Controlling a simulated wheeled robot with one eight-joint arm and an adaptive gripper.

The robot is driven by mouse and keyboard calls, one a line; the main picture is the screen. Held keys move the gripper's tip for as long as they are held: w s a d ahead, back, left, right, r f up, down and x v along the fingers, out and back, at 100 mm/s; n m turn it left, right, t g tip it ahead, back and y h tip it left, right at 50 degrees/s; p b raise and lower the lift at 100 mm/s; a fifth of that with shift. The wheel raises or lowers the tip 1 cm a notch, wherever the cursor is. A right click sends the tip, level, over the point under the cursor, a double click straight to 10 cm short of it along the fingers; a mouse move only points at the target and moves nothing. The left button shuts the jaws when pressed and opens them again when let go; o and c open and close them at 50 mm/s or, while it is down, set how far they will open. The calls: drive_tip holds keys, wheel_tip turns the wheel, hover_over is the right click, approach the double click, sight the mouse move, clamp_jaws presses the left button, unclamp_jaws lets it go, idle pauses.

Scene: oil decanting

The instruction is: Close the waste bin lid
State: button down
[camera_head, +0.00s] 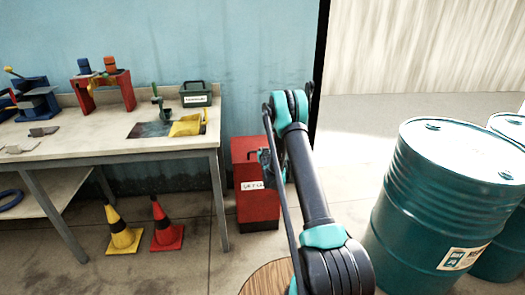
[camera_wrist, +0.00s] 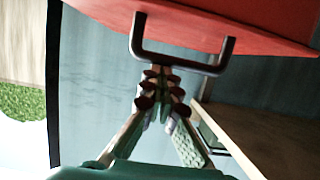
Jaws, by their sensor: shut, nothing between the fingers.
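The red waste bin (camera_head: 258,208) stands on the floor by the wall, right of the workbench, with a white label on its front. Its red lid (camera_head: 241,146) is at the top, partly hidden by my arm; the head view does not show clearly how far it is open. In the wrist view the red lid panel (camera_wrist: 255,22) fills the top, with a dark U-shaped handle (camera_wrist: 185,64) on it. My gripper (camera_wrist: 160,74) is shut and empty, its fingertips close to the handle's bar; contact cannot be told. In the head view my gripper (camera_head: 265,160) is at the bin's upper part.
The workbench (camera_head: 75,150) with tools and a green box (camera_head: 196,94) stands left of the bin. A yellow cone (camera_head: 121,232) and a red cone (camera_head: 166,230) stand beneath its front edge. Teal drums (camera_head: 425,205) stand at the right. A round wooden top (camera_head: 265,280) is in front.

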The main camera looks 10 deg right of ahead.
drive_tip(key=shift+s+f+g, duration=0.15)
drive_tip(key=shift+s+f, duration=0.05)
drive_tip(key=shift+f, duration=0.3)
drive_tip(key=shift+s+f+g, duration=0.15)
drive_tip(key=shift+s+f, duration=0.05)
drive_tip(key=shift+f, duration=0.25)
wheel_tip(320, 180, up, 11)
drive_tip(key=s+d+r+g, duration=0.1)
drive_tip(key=s+r+g, duration=0.1)
drive_tip(key=s+r, duration=0.7)
drive_tip(key=s+f+g, duration=0.1)
drive_tip(key=s+g, duration=0.1)
drive_tip(key=s, duration=1.4)
drive_tip(key=s+d+f+g, duration=0.1)
drive_tip(key=s+f+g, duration=0.1)
drive_tip(key=s, duration=1.5)
drive_tip(key=s+f+g, duration=0.2)
drive_tip(key=s+g, duration=0.1)
drive_tip(key=s, duration=1.3)
drive_tip(key=shift+s+d+g, duration=0.15)
drive_tip(key=shift+d+g, duration=0.05)
drive_tip(key=shift+g, duration=0.2)
